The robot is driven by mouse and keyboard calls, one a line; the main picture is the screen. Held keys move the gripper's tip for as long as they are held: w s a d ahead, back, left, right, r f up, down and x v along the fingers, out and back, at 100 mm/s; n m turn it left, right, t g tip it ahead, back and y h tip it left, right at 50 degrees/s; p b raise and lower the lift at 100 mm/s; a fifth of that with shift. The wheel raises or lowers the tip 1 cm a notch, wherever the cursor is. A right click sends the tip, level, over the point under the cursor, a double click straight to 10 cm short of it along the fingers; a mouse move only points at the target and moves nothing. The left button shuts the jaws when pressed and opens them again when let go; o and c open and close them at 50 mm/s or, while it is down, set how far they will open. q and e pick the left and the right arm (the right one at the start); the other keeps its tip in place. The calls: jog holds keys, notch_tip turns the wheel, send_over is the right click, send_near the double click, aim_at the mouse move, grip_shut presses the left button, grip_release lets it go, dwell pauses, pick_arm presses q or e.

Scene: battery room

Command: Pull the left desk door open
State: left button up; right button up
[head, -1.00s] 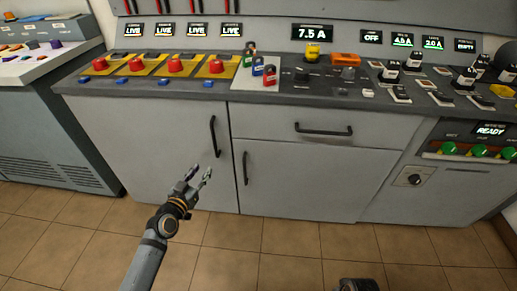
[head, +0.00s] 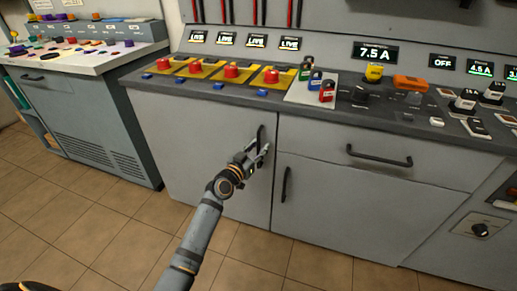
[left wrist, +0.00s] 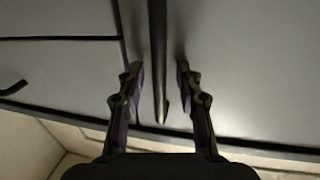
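The left desk door (head: 195,165) is a flat grey panel, flush with the desk front. Its dark vertical handle (head: 261,136) is near the door's right edge. My left gripper (head: 258,152) is at the handle's lower part in the head view. In the left wrist view the left gripper (left wrist: 160,75) is open, one finger on each side of the handle bar (left wrist: 158,60), with gaps visible on both sides. The gripper partly hides the handle in the head view. My right gripper is not in view.
To the right are a drawer with a horizontal handle (head: 379,156) and a lower door with a vertical handle (head: 287,184). The desktop above holds red buttons (head: 231,70) and coloured padlocks (head: 327,91). Another console (head: 85,120) stands at the left. Tiled floor before the desk is clear.

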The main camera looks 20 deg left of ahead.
pick_arm(q)
grip_shut()
jog(key=shift+s+f, duration=0.1)
dwell(0.7)
